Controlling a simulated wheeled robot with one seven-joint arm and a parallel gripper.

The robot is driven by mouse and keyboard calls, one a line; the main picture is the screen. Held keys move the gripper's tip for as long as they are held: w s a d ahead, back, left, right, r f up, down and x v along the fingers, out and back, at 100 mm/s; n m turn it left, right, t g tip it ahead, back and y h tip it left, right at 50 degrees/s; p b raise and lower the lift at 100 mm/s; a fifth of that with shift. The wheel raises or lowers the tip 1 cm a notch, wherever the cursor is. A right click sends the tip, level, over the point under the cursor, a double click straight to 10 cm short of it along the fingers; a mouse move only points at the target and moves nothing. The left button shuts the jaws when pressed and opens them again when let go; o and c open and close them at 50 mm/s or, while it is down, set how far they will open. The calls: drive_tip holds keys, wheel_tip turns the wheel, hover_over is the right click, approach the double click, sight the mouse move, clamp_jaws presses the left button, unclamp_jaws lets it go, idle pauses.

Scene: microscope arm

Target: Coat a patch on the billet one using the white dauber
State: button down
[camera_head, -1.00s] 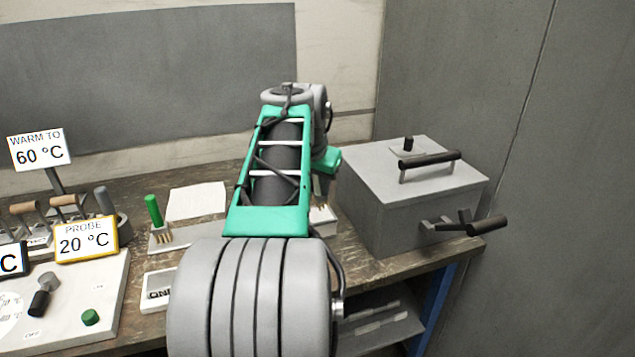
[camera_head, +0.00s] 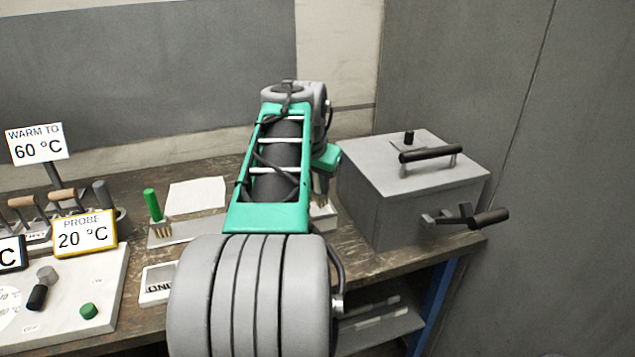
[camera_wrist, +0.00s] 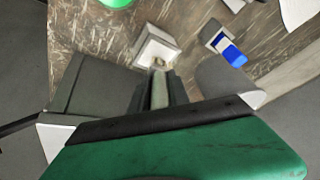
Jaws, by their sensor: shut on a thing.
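My gripper (camera_wrist: 160,88) is shut on a slim pale handle (camera_wrist: 160,93), which looks like the white dauber; its lower end points at a small white block (camera_wrist: 148,48) with a recess. I cannot tell whether they touch. In the head view my arm hides most of the gripper, and part of the white block (camera_head: 325,218) shows beside it. A white plate marked ONE (camera_head: 158,285) lies at the front, partly hidden by my arm. Billet one itself cannot be made out.
A grey box (camera_head: 375,205) with dark handles stands at the right. Control panel and signs stand left. A blue-and-grey item (camera_wrist: 232,52) lies right of the white block.

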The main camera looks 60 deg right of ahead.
drive_tip(key=shift+f+b, duration=0.35)
drive_tip(key=shift+f, duration=0.15)
idle(1.1)
drive_tip(key=shift+r, duration=0.15)
wheel_tip(320, 180, up, 7)
drive_tip(key=p, duration=0.5)
drive_tip(key=shift+p, duration=0.4)
